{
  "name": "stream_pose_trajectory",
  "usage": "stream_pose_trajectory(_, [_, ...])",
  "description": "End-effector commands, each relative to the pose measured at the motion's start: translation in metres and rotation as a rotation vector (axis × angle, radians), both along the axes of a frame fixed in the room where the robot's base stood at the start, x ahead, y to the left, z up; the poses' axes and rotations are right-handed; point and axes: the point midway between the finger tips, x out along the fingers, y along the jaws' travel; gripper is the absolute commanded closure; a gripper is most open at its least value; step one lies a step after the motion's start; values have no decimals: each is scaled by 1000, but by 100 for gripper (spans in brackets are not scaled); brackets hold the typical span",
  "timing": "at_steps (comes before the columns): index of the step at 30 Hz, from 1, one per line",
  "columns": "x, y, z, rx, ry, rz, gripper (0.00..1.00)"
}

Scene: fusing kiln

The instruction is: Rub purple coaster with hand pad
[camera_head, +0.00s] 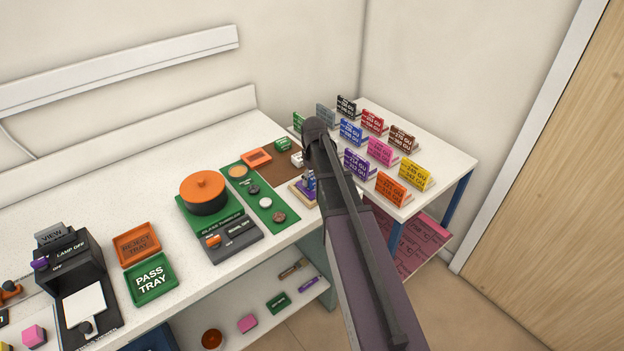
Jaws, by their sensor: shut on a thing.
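My arm reaches in from the lower right and hides much of its own end. My gripper (309,178) points down over a small tan board (296,188) at the right end of the white bench. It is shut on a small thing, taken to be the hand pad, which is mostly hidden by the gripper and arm. A bit of purple-blue shows just under the gripper at the tan board. I cannot tell whether this is the purple coaster, nor whether pad and coaster touch.
A green mat (245,178) with several round pieces lies left of the gripper, beside an orange pot (203,190). Green PASS TRAY (171,291) and orange REJECT TRAY (154,248) stand further left. A side table (446,163) with several coloured signs stands close right.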

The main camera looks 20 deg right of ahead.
Motion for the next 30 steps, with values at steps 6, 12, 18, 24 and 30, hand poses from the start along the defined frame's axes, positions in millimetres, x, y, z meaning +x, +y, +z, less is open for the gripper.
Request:
stream_pose_trajectory(6, [6,-15,0,-5,-2,-3,61])
stream_pose_trajectory(12, [10,-27,1,-4,-1,-2,61])
stream_pose_trajectory(18, [11,-32,2,-3,-1,-1,61])
stream_pose_trajectory(24, [11,-32,2,-2,-1,-1,61])
stream_pose_trajectory(30, [9,-32,1,-1,0,-1,61])
